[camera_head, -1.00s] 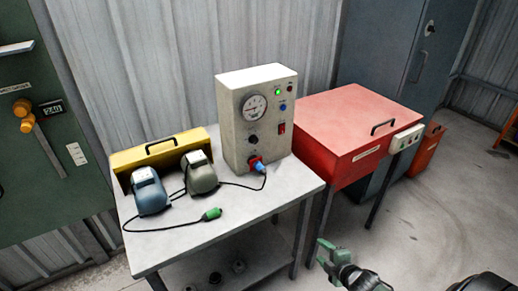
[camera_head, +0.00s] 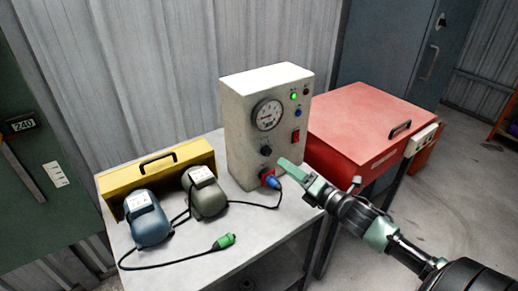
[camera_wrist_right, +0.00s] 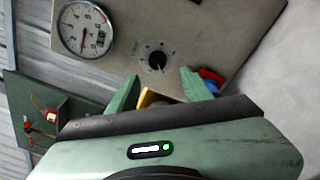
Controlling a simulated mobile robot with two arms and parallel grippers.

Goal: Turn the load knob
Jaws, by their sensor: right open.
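The load knob is the small black knob (camera_head: 266,150) on the front of the cream control box (camera_head: 240,130), below the round gauge (camera_head: 267,114). In the right wrist view the knob (camera_wrist_right: 157,59) sits on a pale dial plate with marks too small to read. My right gripper (camera_head: 291,170) is in front of the box, to the right of and below the knob in the head view. Its green fingers are apart and empty. In the wrist view the fingertips (camera_wrist_right: 158,84) lie just short of the knob, not around it. My left gripper is not in view.
A blue plug (camera_head: 274,182) sits in the red socket below the knob, close to my gripper. Two motor-like units, blue (camera_head: 150,222) and olive (camera_head: 205,195), stand by a yellow case (camera_head: 115,187) on the table (camera_head: 190,268). A red cabinet (camera_head: 370,115) stands at right.

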